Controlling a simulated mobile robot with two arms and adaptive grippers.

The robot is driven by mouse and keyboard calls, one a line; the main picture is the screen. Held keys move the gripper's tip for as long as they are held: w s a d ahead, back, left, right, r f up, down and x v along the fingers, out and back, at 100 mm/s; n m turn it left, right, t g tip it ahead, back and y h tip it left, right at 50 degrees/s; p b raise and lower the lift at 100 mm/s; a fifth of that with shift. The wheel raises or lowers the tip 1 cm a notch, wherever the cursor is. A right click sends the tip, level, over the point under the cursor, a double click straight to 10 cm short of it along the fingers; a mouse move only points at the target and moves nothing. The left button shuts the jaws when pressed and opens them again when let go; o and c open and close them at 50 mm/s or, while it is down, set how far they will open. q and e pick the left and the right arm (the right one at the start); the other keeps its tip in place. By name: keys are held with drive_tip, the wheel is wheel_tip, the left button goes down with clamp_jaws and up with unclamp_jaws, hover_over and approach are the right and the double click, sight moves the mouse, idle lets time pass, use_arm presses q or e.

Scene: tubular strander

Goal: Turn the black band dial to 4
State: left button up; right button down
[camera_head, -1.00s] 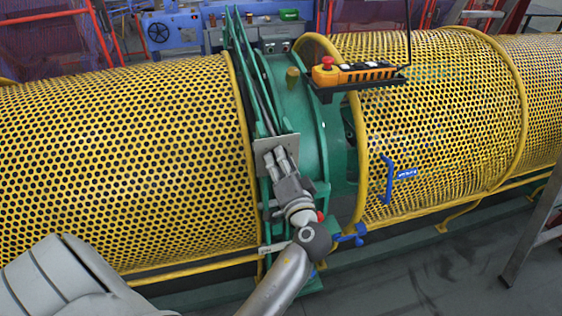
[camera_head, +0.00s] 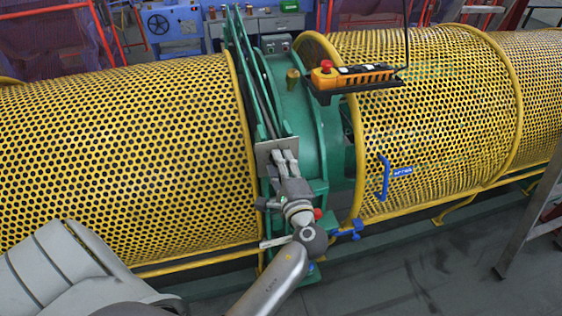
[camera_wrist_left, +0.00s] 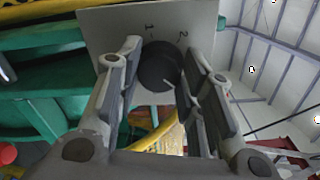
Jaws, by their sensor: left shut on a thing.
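The black dial (camera_wrist_left: 160,65) sits on a pale grey plate (camera_wrist_left: 100,32) in the left wrist view. The plate also shows on the green frame in the head view (camera_head: 263,150). The digits 1 and 2 show on the plate above the dial. The other marks are hidden or out of view. A pale line lies at the dial's lower right edge. My left gripper (camera_head: 284,156) is at the plate, with its two fingers on either side of the dial, shut on it. The gripper hides the dial in the head view. My right gripper is not in view.
Yellow perforated guards (camera_head: 130,165) flank the green frame (camera_head: 298,125) on both sides. An orange control box (camera_head: 362,75) with a red button hangs to the right of the plate. A blue handle (camera_head: 384,178) is on the right guard.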

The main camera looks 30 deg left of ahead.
use_arm(q)
drive_tip(key=shift+m, duration=0.5)
drive_tip(key=o, duration=1)
drive_tip(key=shift+o, duration=0.2)
drive_tip(key=v, duration=0.7)
drive_tip(key=shift+d, duration=0.15)
drive_tip(key=shift+s, duration=0.1)
